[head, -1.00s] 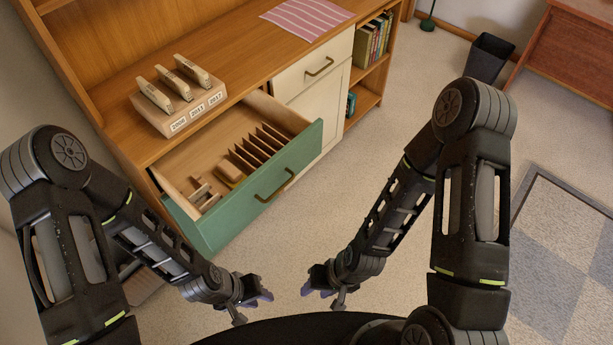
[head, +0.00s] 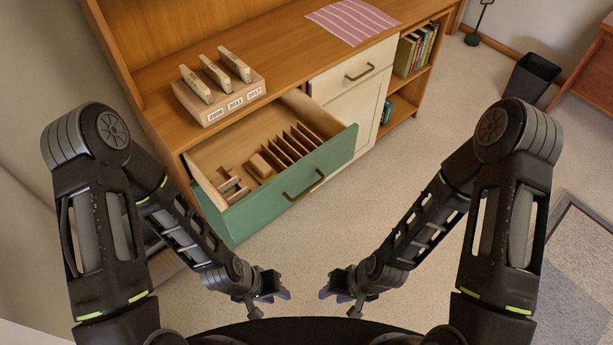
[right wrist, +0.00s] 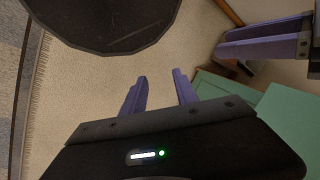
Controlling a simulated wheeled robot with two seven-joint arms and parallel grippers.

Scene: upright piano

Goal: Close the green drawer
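My right gripper (head: 328,289) is to the right of the left one, also apart from the drawer. In the right wrist view, the fingers of my right gripper (right wrist: 160,92) are spread with nothing between them. A green panel (right wrist: 285,125) shows at the right there.
A wooden block with date labels (head: 225,100) and a striped pink cloth (head: 353,20) lie on the cabinet top. A cream drawer (head: 352,72) beside the green one is shut. A dark bin (head: 530,77) stands at the back right. The floor right of the drawer is clear.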

